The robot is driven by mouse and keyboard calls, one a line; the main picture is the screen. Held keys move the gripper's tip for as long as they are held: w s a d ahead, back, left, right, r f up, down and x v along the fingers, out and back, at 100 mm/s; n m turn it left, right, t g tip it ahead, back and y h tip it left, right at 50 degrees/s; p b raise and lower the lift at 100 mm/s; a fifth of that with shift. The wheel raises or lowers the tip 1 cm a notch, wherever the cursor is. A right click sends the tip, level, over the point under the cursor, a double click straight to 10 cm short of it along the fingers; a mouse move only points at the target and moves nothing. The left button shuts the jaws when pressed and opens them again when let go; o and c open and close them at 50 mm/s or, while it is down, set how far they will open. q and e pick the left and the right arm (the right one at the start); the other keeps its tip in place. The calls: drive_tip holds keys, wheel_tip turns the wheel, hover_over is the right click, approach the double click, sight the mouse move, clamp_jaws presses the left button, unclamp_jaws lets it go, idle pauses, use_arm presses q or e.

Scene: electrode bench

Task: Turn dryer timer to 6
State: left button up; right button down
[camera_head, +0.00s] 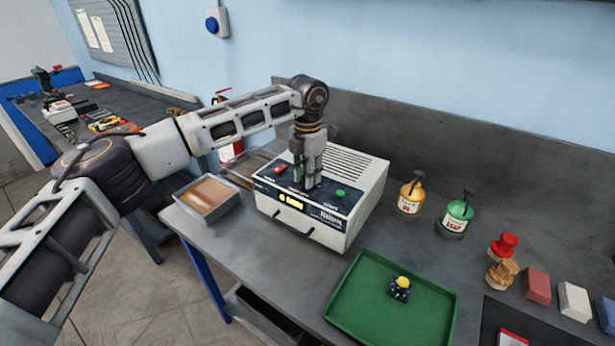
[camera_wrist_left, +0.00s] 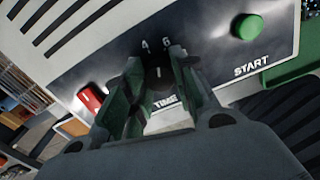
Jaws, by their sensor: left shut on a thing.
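The dryer (camera_head: 335,238) is a white box with a vented top and a dark sloping control panel, standing on the grey bench. My left gripper (camera_head: 306,184) reaches down onto the middle of the panel. In the left wrist view the gripper (camera_wrist_left: 160,100) is shut on the dark timer knob (camera_wrist_left: 158,74), with a finger on each side. A small white mark shows on the knob. The numbers 4 and 6 show just beyond it, and the fingers hide the rest of the dial. The mark's exact setting is hard to tell. My right gripper is not in view.
A red switch (camera_head: 279,169) and green START button (camera_head: 341,193) flank the knob; a lit yellow display (camera_head: 291,200) sits in front. A tray (camera_head: 186,208) stands left of the dryer, a green tray (camera_head: 345,320) in front, and two bottles (camera_head: 411,193) (camera_head: 457,212) right.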

use_arm(q)
drive_tip(key=shift+m, duration=1.7)
drive_tip(key=shift+b, duration=0.3)
drive_tip(key=o, duration=1)
drive_tip(key=shift+o, duration=0.3)
drive_tip(key=shift+r, duration=0.9)
wheel_tip(320, 180, up, 10)
drive_tip(key=shift+r, duration=0.15)
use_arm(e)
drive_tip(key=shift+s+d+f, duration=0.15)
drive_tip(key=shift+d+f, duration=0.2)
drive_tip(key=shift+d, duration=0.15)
